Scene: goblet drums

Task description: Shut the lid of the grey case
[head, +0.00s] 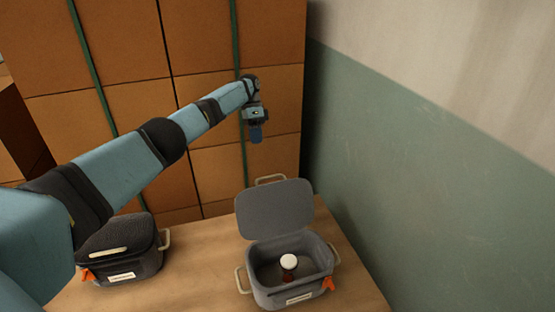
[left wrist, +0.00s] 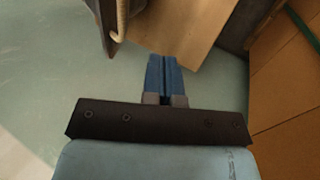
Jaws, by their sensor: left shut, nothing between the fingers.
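The grey case (head: 290,290) stands on the wooden table near its right end, with its lid (head: 275,209) raised and leaning back. In the left wrist view the shut fingers (left wrist: 166,75) show in the middle, with a dark edge and pale handle at the top that seem to belong to the case. My right gripper is not in view.
A second, darker case (head: 122,250) with its lid down stands at the left on the table (head: 205,270), partly behind my left arm. Stacked brown boxes (head: 205,150) with green straps rise behind. A green and white wall (head: 430,160) bounds the right.

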